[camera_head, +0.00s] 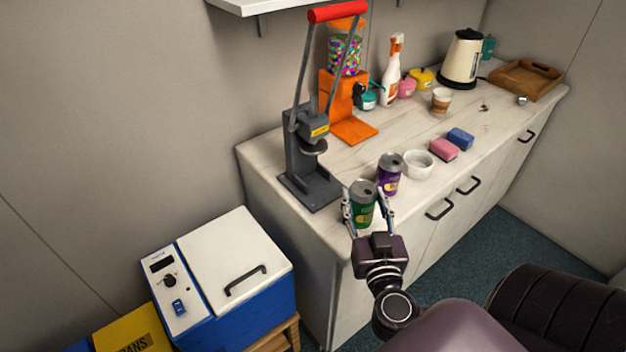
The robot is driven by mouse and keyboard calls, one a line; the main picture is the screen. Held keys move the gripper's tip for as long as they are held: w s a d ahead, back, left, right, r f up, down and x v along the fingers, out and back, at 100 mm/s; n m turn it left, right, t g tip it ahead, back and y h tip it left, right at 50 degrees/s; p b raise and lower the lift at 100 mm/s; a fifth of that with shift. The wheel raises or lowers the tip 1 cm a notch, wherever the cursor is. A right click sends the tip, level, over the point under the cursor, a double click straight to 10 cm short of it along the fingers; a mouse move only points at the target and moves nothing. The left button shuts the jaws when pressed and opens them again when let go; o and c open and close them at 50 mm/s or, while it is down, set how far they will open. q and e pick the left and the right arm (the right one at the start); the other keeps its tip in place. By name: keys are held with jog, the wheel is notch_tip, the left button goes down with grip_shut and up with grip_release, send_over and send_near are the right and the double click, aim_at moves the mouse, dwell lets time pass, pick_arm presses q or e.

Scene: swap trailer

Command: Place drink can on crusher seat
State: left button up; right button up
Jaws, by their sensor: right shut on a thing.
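A green drink can (362,204) is at the front left part of the counter, between the fingers of my right gripper (367,208). The gripper is shut on it, one finger on each side, and the can is upright. I cannot tell whether its base touches the counter. A purple can (389,174) stands upright just behind it. The can crusher (308,150) stands to the left, a grey frame with a red handle (337,12) raised. Its seat is low on the frame, above the dark base plate (311,190). My left gripper is not in view.
An orange candy dispenser (342,95) stands behind the crusher. A blue and white cooler (236,262) stands lower left. Counter between crusher and bowl is partly clear.

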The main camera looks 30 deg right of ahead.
jog(key=w, duration=0.6)
jog(key=w+a, duration=0.1)
jog(key=w, duration=0.4)
jog(key=w+p, duration=0.1)
jog(key=w, duration=0.5)
jog(key=shift+w+a+f, duration=0.25)
jog(key=shift+w+f, duration=0.1)
jog(key=shift+s+r, duration=0.1)
jog(key=o, duration=0.9)
